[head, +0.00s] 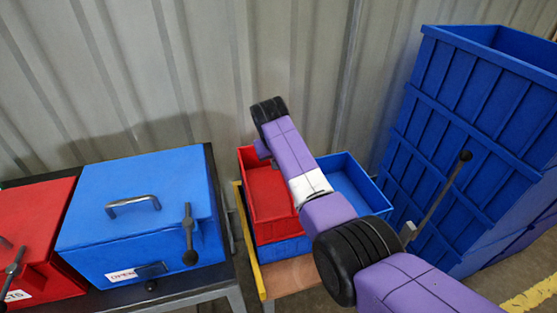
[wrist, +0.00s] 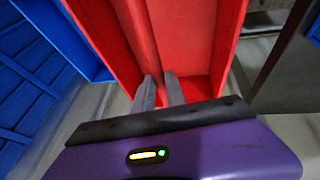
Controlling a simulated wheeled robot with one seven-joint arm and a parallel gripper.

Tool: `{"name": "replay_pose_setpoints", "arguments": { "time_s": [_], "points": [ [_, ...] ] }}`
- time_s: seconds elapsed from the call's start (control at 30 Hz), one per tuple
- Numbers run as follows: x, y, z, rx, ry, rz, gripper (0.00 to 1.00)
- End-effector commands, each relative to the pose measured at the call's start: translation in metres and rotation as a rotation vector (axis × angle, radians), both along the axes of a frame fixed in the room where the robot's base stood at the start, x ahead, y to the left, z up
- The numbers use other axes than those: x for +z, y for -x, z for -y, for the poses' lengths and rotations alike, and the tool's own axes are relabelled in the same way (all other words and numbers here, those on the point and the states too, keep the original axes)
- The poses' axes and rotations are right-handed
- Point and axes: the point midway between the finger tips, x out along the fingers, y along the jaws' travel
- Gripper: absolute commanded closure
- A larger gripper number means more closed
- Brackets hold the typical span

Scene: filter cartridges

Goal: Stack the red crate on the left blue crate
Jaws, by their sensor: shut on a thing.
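The red crate (head: 268,190) is upright over the left blue crate (head: 285,248) in the head view, their edges roughly in line. Only a strip of that blue crate shows below it, and I cannot tell whether the two touch. The right blue crate (head: 352,185) stands close beside, open and partly behind my arm. In the wrist view my gripper (wrist: 160,88) is shut on a wall of the red crate (wrist: 205,45), one finger on each side. My gripper is hidden behind my arm in the head view. A blue crate (wrist: 68,30) shows at the left of the wrist view.
A tall stack of blue crates (head: 470,130) stands at the right. A blue box with a handle (head: 140,215) and a red box (head: 38,235) sit on a dark bench at the left. A yellow edge (head: 248,245) runs left of the crates. A corrugated wall is close behind.

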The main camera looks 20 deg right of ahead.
Motion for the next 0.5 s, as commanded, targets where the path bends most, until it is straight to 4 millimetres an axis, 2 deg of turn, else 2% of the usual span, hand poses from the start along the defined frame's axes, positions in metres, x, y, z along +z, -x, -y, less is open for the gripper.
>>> {"name": "replay_pose_setpoints", "arguments": {
  "time_s": [0.43, 0.47, 0.5],
  "points": [
    [-0.0083, -0.0011, 0.0001, 0.001, 0.000, 0.004, 1.00],
    [-0.0071, -0.0012, 0.0000, 0.000, 0.000, 0.004, 0.78],
    [-0.0071, -0.0010, 0.0000, 0.001, 0.000, 0.004, 0.70]
  ]
}}
